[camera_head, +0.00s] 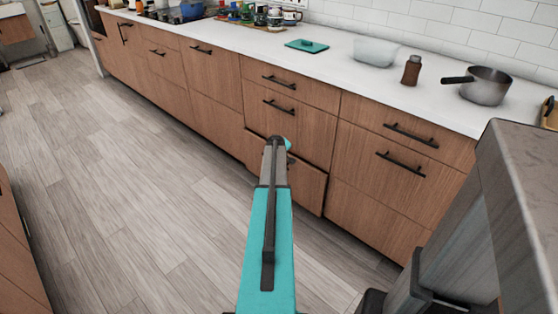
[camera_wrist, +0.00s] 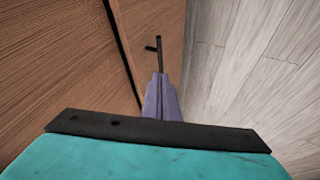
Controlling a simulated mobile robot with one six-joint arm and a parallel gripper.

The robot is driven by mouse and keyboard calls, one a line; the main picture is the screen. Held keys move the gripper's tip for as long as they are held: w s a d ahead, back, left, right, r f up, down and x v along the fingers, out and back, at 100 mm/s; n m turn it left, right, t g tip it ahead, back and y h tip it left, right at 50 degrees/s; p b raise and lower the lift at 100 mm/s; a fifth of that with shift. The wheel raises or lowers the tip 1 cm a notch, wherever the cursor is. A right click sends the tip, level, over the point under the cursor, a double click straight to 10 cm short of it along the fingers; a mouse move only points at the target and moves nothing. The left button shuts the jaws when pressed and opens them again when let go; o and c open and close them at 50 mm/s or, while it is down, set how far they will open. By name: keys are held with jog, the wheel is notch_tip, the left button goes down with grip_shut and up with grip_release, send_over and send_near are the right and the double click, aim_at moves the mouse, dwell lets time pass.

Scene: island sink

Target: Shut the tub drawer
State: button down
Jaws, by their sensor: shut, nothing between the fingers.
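The low drawer (camera_head: 308,190) in the middle cabinet column stands slightly out from the fronts beside it; I take it as the tub drawer. Its inside is not visible. My arm covers much of its front in the head view. In the wrist view a dark bar handle (camera_wrist: 160,52) shows beyond my gripper (camera_wrist: 160,78), whose purple-grey fingers are shut together and empty. The fingers are close to the wooden front (camera_wrist: 165,28); I cannot tell whether they touch it.
Closed drawers with dark handles (camera_head: 280,82) line the island on both sides. The white counter (camera_head: 335,58) above holds a pot (camera_head: 487,87), a brown bottle (camera_head: 411,70) and a clear tub (camera_head: 376,51). The grey plank floor (camera_head: 130,170) at left is clear.

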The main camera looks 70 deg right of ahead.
jog(key=shift+v, duration=2.35)
